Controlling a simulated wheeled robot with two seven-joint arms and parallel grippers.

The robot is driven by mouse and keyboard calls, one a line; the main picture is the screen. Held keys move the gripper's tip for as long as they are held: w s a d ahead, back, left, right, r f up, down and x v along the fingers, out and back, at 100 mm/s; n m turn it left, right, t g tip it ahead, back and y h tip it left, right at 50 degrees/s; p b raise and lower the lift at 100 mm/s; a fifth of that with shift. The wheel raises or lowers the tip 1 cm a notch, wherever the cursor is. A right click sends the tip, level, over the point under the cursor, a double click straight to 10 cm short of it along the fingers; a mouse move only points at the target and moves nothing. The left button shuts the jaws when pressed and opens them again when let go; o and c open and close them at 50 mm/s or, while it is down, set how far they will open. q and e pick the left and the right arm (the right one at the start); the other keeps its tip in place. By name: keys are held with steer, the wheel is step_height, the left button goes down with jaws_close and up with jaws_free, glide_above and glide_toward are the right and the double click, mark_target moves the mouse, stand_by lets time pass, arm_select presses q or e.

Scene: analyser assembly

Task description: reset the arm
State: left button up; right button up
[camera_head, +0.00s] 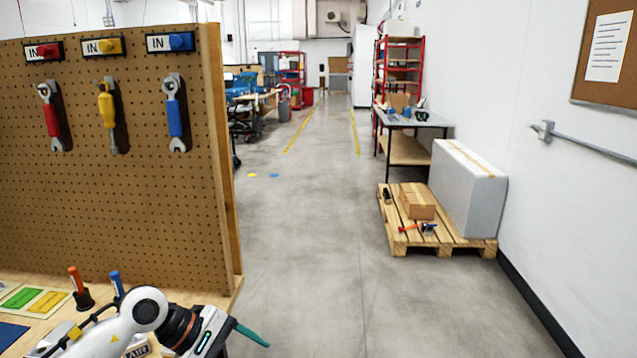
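My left arm, white with a dark joint, comes in from the lower left over the bench. My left gripper (250,334) points right, past the bench's right end. Only one teal finger shows clearly, so I cannot tell whether it is open or shut. I see nothing held at the visible fingertip. My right gripper is not in view.
The wooden bench (232,293) carries a tall pegboard (140,220) with hung tools. An orange-handled tool (76,280) and a blue-handled tool (117,285) stand near my arm. A pallet (465,240) with boxes lies right. The grey floor (310,260) between is clear.

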arm_select(q)
steer(key=s+d+r+n+t+h, duration=0.2)
steer(key=d+r+n+t+h, duration=0.8)
steer(key=n, duration=0.5)
steer(key=w+a+f+n+t+y, duration=0.25)
steer(key=a+n+t+y, duration=0.8)
steer(key=n, duration=1.35)
steer(key=s+a+f+n+g+y, duration=0.5)
steer(key=a+f+n+g+y, duration=0.15)
steer(key=f+n+y, duration=0.35)
steer(key=s+f+n+g+h, duration=0.1)
steer(key=s+f+n+g, duration=0.5)
steer(key=s, duration=0.5)
steer(key=s+f+n+g+h, duration=0.1)
steer(key=s+f+n+g, duration=0.45)
steer(key=s+f, duration=0.4)
step_height(320, 180, down, 21)
steer(key=s+m+g+p, duration=0.1)
steer(key=g+p, duration=0.1)
steer(key=p, duration=0.1)
steer(key=s+a+f+p, duration=0.1)
steer(key=s+f, duration=0.6)
steer(key=s, duration=0.1)
steer(key=s+a+f+p, duration=0.2)
steer(key=s+f, duration=0.5)
steer(key=s, duration=0.2)
steer(key=shift+a+g, duration=0.25)
steer(key=shift+g, duration=0.1)
